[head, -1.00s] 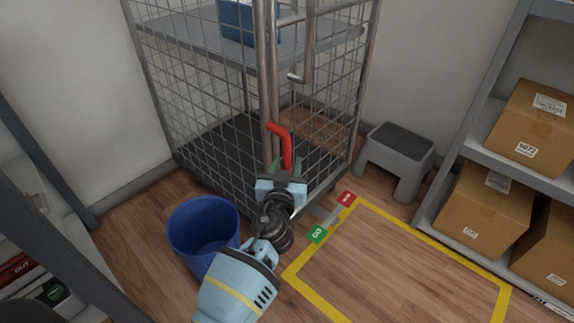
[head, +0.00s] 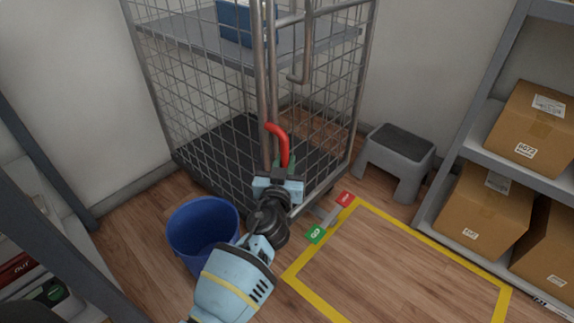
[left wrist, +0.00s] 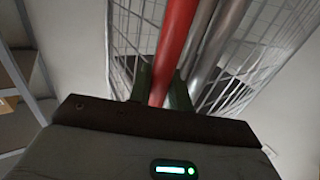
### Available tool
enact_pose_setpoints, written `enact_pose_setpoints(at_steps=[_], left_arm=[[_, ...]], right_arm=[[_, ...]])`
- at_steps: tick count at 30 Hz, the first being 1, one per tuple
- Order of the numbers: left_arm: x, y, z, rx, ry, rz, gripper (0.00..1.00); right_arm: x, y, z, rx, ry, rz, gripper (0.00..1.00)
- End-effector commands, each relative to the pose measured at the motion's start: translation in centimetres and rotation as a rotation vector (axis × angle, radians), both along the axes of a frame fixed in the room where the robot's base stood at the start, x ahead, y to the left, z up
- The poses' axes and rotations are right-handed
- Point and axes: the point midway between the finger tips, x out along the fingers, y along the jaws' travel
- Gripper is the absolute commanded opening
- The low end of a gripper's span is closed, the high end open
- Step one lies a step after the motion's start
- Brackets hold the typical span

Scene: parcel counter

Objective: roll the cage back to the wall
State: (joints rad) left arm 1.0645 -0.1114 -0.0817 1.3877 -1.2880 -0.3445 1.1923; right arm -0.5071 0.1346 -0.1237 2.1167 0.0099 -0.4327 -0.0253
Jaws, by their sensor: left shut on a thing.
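The wire roll cage (head: 215,110) stands upright in the corner, close to the back wall (head: 430,60). A red handle (head: 279,140) sits at its front post; it also shows in the left wrist view (left wrist: 176,45). My left gripper (head: 282,166) is shut on the red handle, with its green fingers (left wrist: 163,87) on either side of it. At the cage's front foot, a bar carries a green GO pad (head: 316,234) and a red pad (head: 346,198). The cage's wheels are mostly hidden. My right gripper is not in view.
A blue bin (head: 202,235) stands close to the cage's front left. A grey step stool (head: 396,160) is at its right. A yellow floor outline (head: 425,238) encloses bare floor. Shelving with boxes (head: 484,212) is at right. A blue crate (head: 236,22) sits inside the cage.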

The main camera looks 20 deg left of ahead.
Motion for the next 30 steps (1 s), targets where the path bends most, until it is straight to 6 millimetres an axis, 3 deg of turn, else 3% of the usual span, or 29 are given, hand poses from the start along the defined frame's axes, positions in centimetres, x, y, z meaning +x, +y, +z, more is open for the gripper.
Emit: enact_pose_setpoints(at_steps=[1,3,14,15,18,30], left_arm=[[0.5,2.3,0.2,0.005,-0.004,0.027,0.0],[0.9,3.4,0.3,0.006,-0.006,0.03,0.0],[1.0,4.2,0.4,0.005,-0.006,0.033,0.0],[1.0,4.2,0.4,0.005,-0.006,0.033,0.24],[1.0,4.2,0.4,0.005,-0.006,0.031,0.37],[0.1,3.5,0.4,0.003,-0.005,0.023,0.39]], right_arm=[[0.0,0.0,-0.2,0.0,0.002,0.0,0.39],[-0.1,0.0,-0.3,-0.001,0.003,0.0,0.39],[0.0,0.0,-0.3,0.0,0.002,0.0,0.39],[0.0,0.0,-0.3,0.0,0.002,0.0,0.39],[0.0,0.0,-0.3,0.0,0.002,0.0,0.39],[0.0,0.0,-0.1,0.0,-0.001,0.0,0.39]])
